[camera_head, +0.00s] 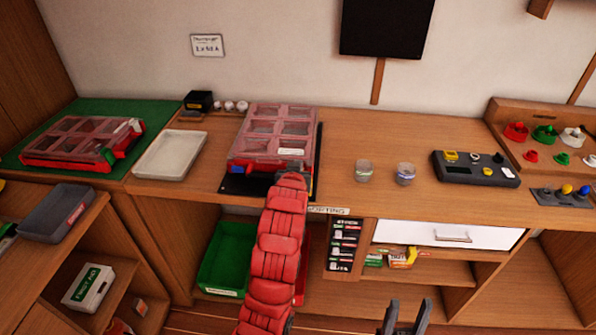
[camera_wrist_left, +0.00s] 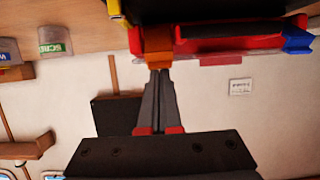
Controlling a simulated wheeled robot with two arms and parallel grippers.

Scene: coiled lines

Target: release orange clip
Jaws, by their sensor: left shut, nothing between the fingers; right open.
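A red case with a clear compartmented lid (camera_head: 275,130) sits on the bench, and its red front shows in the left wrist view (camera_wrist_left: 220,38). The orange clip (camera_wrist_left: 159,47) is on that front, between a blue clip (camera_wrist_left: 298,40) and a yellow part (camera_wrist_left: 115,8). My left gripper (camera_wrist_left: 159,73) is shut and empty, its fingertips at the orange clip; I cannot tell whether they touch. In the head view my red-sleeved left arm hides the orange clip. My right gripper (camera_head: 405,312) is open and empty, low in front of the bench, away from the case.
A second red case (camera_head: 70,145) lies on a green mat at the left. A pale tray (camera_head: 170,155) is between the cases. Two jars (camera_head: 405,173) and a black control box (camera_head: 475,168) stand right. A green bin (camera_head: 228,255) is below the bench.

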